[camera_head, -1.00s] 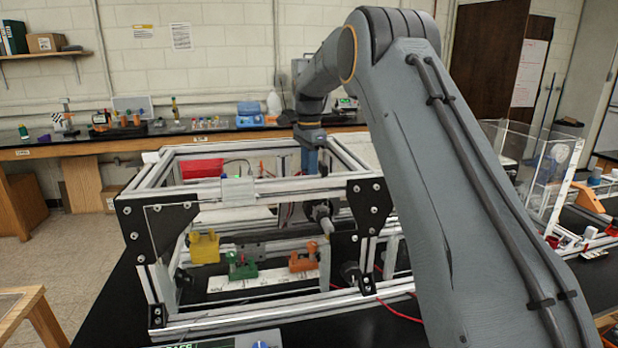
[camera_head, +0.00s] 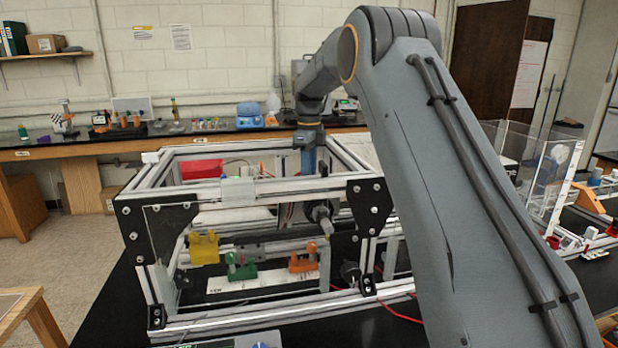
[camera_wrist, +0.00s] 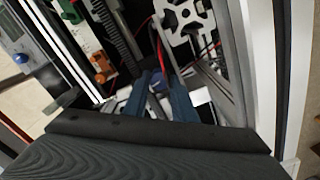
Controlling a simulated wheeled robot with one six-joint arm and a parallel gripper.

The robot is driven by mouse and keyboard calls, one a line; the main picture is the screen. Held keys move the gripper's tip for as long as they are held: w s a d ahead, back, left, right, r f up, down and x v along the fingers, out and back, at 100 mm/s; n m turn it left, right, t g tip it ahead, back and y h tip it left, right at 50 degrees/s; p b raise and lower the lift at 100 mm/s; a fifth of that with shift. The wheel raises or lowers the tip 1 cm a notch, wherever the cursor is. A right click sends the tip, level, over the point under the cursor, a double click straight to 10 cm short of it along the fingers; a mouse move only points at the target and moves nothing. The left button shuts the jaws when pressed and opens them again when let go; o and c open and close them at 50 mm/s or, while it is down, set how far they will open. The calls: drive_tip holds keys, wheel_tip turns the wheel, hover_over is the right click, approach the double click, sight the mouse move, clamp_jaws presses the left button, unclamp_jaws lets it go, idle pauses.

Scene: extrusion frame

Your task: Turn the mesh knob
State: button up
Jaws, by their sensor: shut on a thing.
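In the head view my gripper (camera_head: 308,160) points down through the open top of the aluminium extrusion frame (camera_head: 200,190). The fingertips and the knob are hidden there behind the frame's front rails and plates. How far the knob is turned cannot be told.
Frame rails and black corner plates (camera_head: 370,205) surround my gripper closely. A yellow part (camera_head: 203,248), a green part (camera_head: 241,267) and an orange part (camera_head: 303,260) sit at the frame's front. Red wires (camera_head: 398,313) run by its lower right. A clear box (camera_head: 535,165) stands right.

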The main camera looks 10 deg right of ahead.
drive_tip(key=shift+r+m, duration=0.1)
drive_tip(key=shift+m, duration=0.2)
idle(0.4)
drive_tip(key=o, duration=1)
drive_tip(key=shift+o, duration=0.2)
drive_tip(key=shift+r+b, duration=1.3)
drive_tip(key=shift+r, duration=2.6)
